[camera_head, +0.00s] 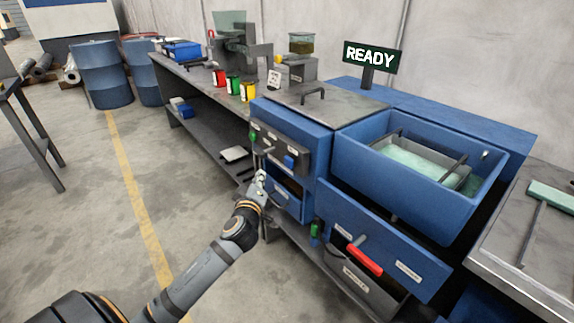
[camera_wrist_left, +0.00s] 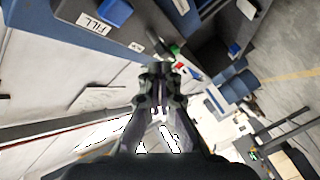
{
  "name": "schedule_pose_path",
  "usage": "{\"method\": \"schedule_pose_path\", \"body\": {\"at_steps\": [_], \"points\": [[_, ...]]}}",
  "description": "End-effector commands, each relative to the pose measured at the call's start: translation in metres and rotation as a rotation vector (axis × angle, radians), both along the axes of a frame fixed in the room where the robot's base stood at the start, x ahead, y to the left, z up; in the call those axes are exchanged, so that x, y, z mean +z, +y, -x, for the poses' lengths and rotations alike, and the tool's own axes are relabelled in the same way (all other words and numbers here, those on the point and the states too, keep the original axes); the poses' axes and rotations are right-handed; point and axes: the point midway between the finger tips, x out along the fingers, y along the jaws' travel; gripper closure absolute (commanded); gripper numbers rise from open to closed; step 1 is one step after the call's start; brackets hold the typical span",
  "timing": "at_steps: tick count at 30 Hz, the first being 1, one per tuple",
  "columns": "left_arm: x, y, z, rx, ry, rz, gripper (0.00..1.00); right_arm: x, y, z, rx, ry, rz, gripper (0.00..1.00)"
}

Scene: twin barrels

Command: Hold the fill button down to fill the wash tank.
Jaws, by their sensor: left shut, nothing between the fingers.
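The fill button is a blue button (camera_head: 290,161) on a dark panel on the front of the blue cabinet. In the left wrist view, the blue button (camera_wrist_left: 115,12) is at the top left beside a white FILL label (camera_wrist_left: 90,24). The wash tank (camera_head: 480,200) is an open blue tank on the right, with pale greenish water and a tray inside. My left gripper (camera_head: 262,176) is shut and empty, in front of the cabinet, below and left of the button in the head view. It looks apart from the button. My right gripper is not in view.
A READY sign (camera_head: 371,58) stands behind the tank. A red lever handle (camera_head: 365,262) sticks out on the lower front. A bench (camera_head: 200,85) with red, green and yellow cups runs away behind the cabinet.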

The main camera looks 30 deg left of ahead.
Motion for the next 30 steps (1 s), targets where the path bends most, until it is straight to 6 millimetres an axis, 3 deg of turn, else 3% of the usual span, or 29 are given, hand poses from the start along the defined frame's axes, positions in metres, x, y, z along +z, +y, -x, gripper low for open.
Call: {"method": "schedule_pose_path", "body": {"at_steps": [9,15,21,30], "points": [[-0.001,-0.019,-0.043,-0.003,-0.003,0.005,1.00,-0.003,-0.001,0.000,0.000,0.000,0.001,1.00],[-0.001,-0.025,-0.059,-0.003,-0.002,0.004,1.00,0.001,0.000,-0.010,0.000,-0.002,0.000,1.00],[0.000,-0.027,-0.063,-0.003,-0.001,0.001,1.00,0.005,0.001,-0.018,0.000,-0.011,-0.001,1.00],[0.000,-0.027,-0.063,-0.003,-0.001,0.001,1.00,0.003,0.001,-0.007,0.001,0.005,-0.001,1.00]]}}
